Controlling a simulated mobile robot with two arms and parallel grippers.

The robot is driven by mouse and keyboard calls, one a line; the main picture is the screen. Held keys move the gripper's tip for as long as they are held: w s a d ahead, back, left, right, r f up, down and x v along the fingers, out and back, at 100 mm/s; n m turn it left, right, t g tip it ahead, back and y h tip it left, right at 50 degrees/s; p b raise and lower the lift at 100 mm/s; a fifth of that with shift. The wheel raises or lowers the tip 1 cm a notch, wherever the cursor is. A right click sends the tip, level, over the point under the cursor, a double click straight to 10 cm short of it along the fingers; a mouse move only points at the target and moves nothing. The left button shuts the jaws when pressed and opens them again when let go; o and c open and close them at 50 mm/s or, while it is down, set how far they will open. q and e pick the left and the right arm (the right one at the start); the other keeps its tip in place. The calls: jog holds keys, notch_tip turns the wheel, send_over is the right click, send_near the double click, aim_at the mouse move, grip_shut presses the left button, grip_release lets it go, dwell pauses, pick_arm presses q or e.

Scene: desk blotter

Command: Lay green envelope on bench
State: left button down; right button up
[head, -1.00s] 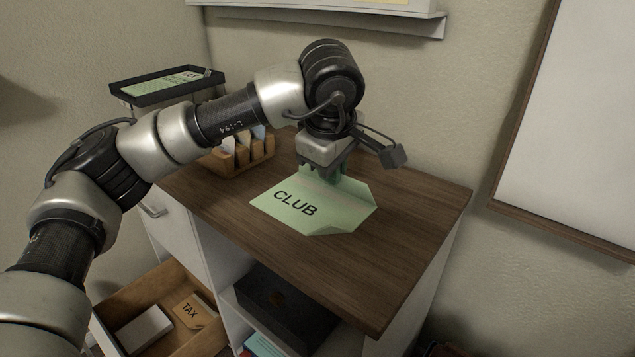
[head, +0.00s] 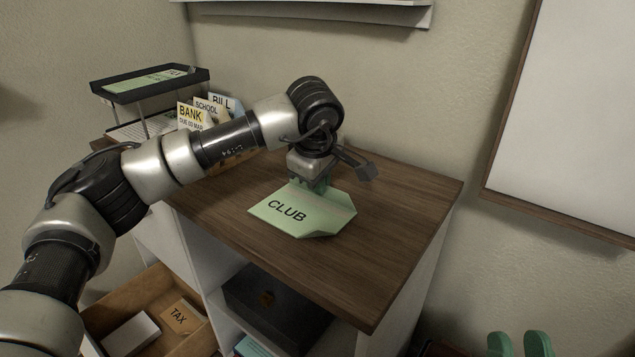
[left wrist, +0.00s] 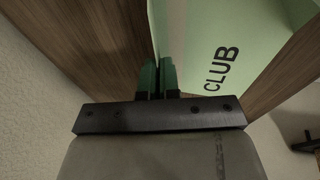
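The green envelope (head: 295,219), marked CLUB, is flat and face up over the wooden top of the bench (head: 400,200). I cannot tell whether all of it touches the wood. My left gripper (head: 318,186) is at the envelope's back edge, pointing down, with its fingers close together on that edge. The left wrist view shows the green fingers (left wrist: 158,77) at the pale edge of the envelope (left wrist: 225,35). My right gripper (head: 519,345) shows only as two green fingertips, apart and empty, at the bottom right.
A letter rack with BANK (head: 190,114), SCHOOL and BILL envelopes stands at the back left, beside a black tray (head: 150,82) holding a green envelope. An open drawer (head: 150,315) holds a TAX envelope. A dark box (head: 275,305) sits on the shelf below. The bench's front right is clear.

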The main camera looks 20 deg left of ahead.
aim_at(316, 210)
pick_arm(q)
jog(key=c, duration=1.7)
grip_release()
jog(key=shift+f, duration=0.1)
jog(key=o, duration=0.3)
jog(key=shift+o, duration=0.2)
